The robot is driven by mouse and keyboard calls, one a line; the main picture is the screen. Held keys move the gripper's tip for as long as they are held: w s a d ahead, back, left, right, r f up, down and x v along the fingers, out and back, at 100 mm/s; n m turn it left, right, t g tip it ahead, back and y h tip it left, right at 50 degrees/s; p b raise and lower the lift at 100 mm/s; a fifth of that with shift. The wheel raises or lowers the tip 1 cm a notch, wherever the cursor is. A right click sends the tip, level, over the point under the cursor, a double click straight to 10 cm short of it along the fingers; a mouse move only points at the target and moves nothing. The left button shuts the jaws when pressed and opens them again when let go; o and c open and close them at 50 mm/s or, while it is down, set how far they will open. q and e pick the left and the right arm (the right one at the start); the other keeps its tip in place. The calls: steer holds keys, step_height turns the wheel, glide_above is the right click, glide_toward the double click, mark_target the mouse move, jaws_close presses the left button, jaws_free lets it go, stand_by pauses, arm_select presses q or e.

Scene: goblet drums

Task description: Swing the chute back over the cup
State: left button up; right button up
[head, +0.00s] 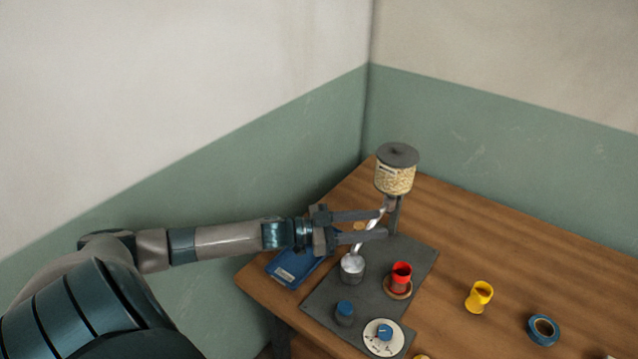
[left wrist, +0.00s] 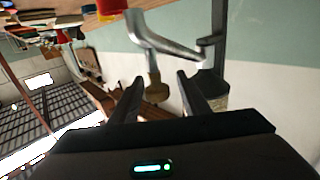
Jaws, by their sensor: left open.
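The silver chute (head: 372,219) slopes down and left from the jar stand; it also shows in the left wrist view (left wrist: 165,45). Its lower end is above a grey metal container (head: 352,268) holding pale contents. The red cup (head: 401,273) stands to the right on a round wooden coaster, away from the chute's end; part of it shows in the left wrist view (left wrist: 110,6). My left gripper (head: 384,224) is open, its two fingers reaching to either side of the chute in the head view. Contact is unclear. My right gripper is not in view.
A lidded jar of grain (head: 396,178) tops the grey post (head: 394,222). A yellow cup (head: 479,297) and blue tape roll (head: 543,329) stand right; a blue device (head: 294,269) lies left.

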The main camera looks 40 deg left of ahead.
arm_select(q)
steer(key=p+v, duration=0.5)
steer(key=v, duration=1.1)
steer(key=shift+s+a+p, duration=0.15)
steer(key=shift+s+p, duration=0.05)
steer(key=shift+p, duration=0.1)
